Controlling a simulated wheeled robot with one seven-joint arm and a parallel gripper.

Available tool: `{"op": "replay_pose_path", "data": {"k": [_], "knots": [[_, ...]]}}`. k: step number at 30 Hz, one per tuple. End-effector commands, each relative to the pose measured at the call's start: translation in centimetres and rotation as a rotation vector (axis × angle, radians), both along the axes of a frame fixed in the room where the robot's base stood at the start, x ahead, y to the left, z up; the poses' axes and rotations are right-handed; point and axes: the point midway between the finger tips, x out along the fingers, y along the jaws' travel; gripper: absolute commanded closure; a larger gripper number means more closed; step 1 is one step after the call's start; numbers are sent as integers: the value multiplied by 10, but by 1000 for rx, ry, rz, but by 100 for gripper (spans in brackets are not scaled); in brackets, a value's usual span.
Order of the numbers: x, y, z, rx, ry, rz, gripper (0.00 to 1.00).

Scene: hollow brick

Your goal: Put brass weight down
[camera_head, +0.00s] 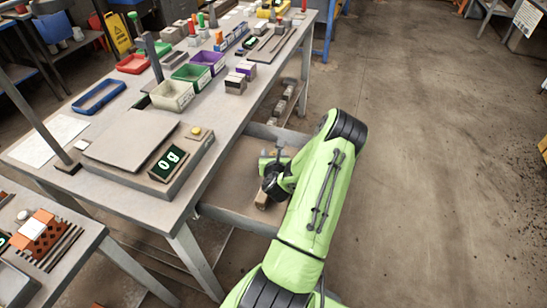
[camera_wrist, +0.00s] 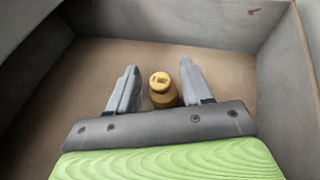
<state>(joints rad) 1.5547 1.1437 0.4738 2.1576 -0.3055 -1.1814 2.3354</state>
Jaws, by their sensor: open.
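The brass weight (camera_wrist: 162,92) stands on the brown floor of an open drawer (camera_wrist: 95,60) in the wrist view. My gripper (camera_wrist: 158,68) is open there, with one grey finger on each side of the weight. A small gap shows on both sides, so the fingers look apart from it. In the head view my gripper (camera_head: 270,158) reaches down into the drawer (camera_head: 232,172) under the table. A small tan thing below my wrist there is partly hidden, and I cannot tell if it is the weight.
The table (camera_head: 225,110) above the drawer carries a scale (camera_head: 130,140) with a green display, a green bin (camera_head: 172,95), a purple bin (camera_head: 208,60) and small blocks. Drawer walls (camera_wrist: 285,55) stand close around my gripper. The floor at right is clear.

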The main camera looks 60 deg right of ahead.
Motion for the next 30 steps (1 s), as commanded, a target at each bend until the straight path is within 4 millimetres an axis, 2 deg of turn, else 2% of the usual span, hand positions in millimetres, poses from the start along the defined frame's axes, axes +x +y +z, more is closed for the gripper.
{"op": "replay_pose_path", "data": {"k": [4,9,30], "knots": [[-16,24,7,1,0,-1,50],[-24,39,16,0,0,-1,50],[-25,41,23,0,0,0,50]]}}
